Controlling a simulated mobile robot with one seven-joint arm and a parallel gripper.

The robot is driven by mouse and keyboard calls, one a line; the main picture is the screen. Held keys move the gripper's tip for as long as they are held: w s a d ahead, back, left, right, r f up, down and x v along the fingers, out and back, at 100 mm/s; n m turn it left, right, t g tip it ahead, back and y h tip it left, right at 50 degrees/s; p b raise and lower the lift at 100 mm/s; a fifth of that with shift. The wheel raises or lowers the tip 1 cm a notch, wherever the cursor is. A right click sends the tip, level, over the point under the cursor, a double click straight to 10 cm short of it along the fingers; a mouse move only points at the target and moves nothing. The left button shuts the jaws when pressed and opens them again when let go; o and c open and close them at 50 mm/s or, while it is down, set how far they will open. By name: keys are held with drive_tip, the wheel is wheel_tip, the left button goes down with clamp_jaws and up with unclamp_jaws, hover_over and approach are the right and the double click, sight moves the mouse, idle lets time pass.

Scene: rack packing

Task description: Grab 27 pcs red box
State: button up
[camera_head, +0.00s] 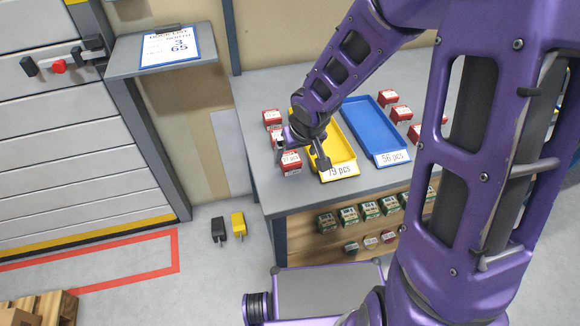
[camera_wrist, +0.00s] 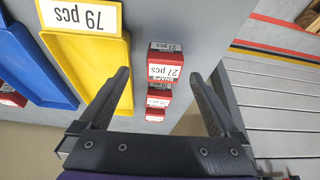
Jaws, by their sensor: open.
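Several red boxes stand in a row on the grey table, left of the yellow tray. The nearest red box (camera_head: 290,163) has a white label, and in the wrist view this red box (camera_wrist: 166,60) reads "27 pcs". It stands between the lines of my open fingers, beyond their tips, with more red boxes behind it in the row. My gripper (camera_head: 302,150) is above the row at the table's left part, and its fingers also show in the wrist view (camera_wrist: 160,78). Nothing is held. My gripper partly hides the row in the head view.
The yellow tray (camera_head: 345,171), labelled "79 pcs", is beside the row, and the blue tray (camera_head: 391,158), labelled "56 pcs", is right of it. Green boxes (camera_head: 348,216) are on a lower shelf.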

sight(290, 158)
drive_tip(key=b+x, duration=0.1)
drive_tip(key=x, duration=0.1)
drive_tip(key=a+b+x, duration=0.1)
drive_tip(key=x, duration=0.1)
drive_tip(key=shift+w, duration=0.1)
drive_tip(key=shift+w+f+b, duration=0.3)
drive_tip(key=shift+f, duration=0.1)
drive_tip(key=shift+c, duration=0.3)
drive_tip(key=c, duration=1.5)
